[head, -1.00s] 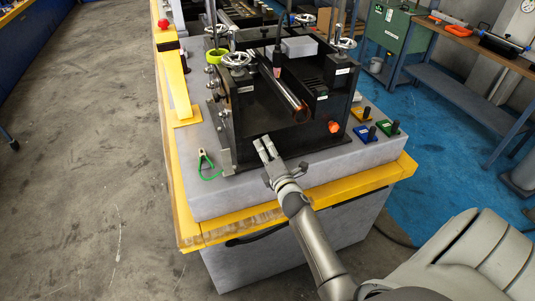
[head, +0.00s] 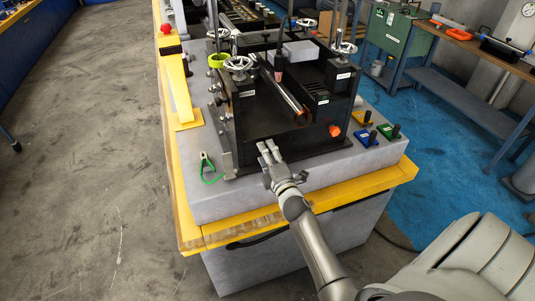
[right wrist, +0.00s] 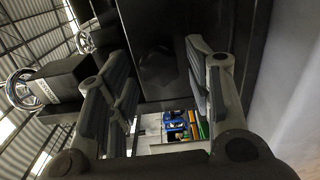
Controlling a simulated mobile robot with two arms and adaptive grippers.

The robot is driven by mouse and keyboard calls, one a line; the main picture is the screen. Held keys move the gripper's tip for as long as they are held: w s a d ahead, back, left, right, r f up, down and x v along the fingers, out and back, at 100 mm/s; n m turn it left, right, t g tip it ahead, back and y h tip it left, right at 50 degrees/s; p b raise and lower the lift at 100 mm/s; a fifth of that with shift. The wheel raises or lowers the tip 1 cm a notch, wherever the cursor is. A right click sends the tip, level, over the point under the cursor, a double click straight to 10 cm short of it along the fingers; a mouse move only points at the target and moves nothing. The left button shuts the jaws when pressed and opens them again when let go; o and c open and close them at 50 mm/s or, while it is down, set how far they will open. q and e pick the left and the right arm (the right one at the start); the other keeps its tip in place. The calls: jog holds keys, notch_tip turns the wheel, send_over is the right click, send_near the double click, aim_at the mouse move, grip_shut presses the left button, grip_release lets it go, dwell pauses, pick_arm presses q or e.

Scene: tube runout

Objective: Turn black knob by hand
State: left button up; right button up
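A dark rounded shape, which looks like the black knob (right wrist: 158,70), shows against the black machine face in the right wrist view. It is dim and its outline is hard to make out. In the head view I cannot pick it out against the black machine (head: 268,120). My right gripper (head: 268,148) is at the lower front of that machine. In the right wrist view the right gripper (right wrist: 166,88) has its fingers spread apart, one on each side of the dark shape. I cannot tell whether they touch it. My left gripper is not in view.
An orange-red knob (head: 334,131) is on the machine's front, right of my gripper. A green-handled tool (head: 208,169) lies to the left on the grey bench top. Blue (head: 366,138) and green (head: 389,131) blocks sit at the right. Silver handwheels (head: 238,63) stand on top.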

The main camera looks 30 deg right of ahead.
jog(key=p+v, duration=0.1)
jog(key=v, duration=0.5)
dwell(0.6)
jog(key=shift+s, duration=0.1)
